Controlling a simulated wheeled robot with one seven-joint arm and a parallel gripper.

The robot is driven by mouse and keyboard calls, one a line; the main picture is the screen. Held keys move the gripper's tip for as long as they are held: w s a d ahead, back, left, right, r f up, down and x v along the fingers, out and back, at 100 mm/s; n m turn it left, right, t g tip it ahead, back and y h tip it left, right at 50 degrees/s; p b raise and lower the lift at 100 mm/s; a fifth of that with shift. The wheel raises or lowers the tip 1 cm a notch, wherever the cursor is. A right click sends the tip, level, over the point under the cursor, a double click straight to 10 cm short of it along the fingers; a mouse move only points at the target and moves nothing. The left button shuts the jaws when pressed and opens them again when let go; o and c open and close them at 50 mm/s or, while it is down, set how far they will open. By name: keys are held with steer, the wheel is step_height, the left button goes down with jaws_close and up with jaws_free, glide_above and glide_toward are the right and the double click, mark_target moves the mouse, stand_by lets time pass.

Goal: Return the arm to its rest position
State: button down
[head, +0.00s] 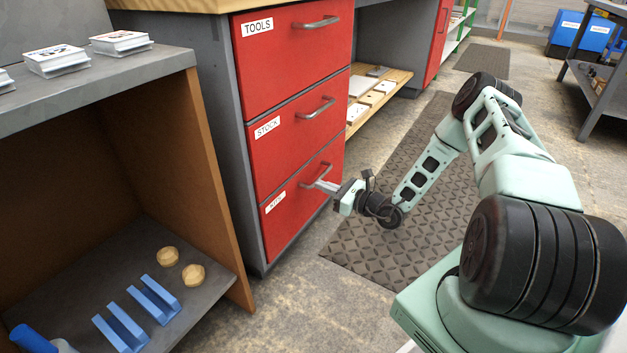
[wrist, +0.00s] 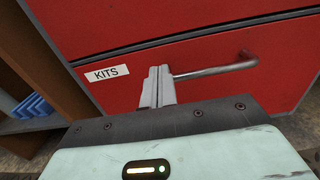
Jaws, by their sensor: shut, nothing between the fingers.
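My gripper (head: 327,187) is at the end of my arm, in front of the bottom red drawer (head: 290,221), labelled KITS. In the wrist view my gripper's fingers (wrist: 158,87) are together with nothing between them. They point at the drawer face (wrist: 200,53), beside the left end of its handle (wrist: 215,70). I cannot tell whether they touch the handle or the drawer. The drawer looks closed. My arm reaches out from the right of the head view, bent at its elbow.
Drawers labelled TOOLS (head: 292,45) and STOCK (head: 297,123) are above, both closed. Left is an open shelf (head: 215,255) with blue brackets (head: 120,328) and round wooden pieces (head: 193,275). A ribbed floor mat (head: 360,250) lies under my arm. A dark table (head: 600,85) stands far right.

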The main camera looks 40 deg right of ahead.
steer(key=p+v, duration=0.2)
steer(key=v, duration=0.5)
steer(key=shift+s, duration=0.2)
steer(key=shift+r, duration=0.1)
steer(key=s+a+r+n+g+y, duration=0.35)
steer(key=a+r+n+g, duration=0.5)
steer(key=a, duration=0.45)
steer(key=s+a+r+n+g+y, duration=0.35)
steer(key=a+r+n+g, duration=0.4)
steer(key=a+n, duration=0.35)
steer(key=s+a+r+n+g+h, duration=0.2)
steer(key=s+a+r+n+h, duration=0.2)
steer(key=s+n+h, duration=0.3)
steer(key=s+a+r+n+g+h, duration=0.2)
steer(key=s+a+r+n+h, duration=0.25)
steer(key=s+n, duration=0.35)
steer(key=s+r+n+t+h+p, duration=0.1)
steer(key=s+r+n+p, duration=0.1)
steer(key=r+p, duration=1.7)
steer(key=s+r+n+t+h+p, duration=0.1)
steer(key=s+r+n+t+p, duration=0.1)
steer(key=r+p, duration=1.7)
step_height(320, 180, up, 2)
steer(key=shift+s+a+r+t+p, duration=0.25)
steer(key=shift+t+p, duration=0.05)
steer(key=shift+p, duration=0.05)
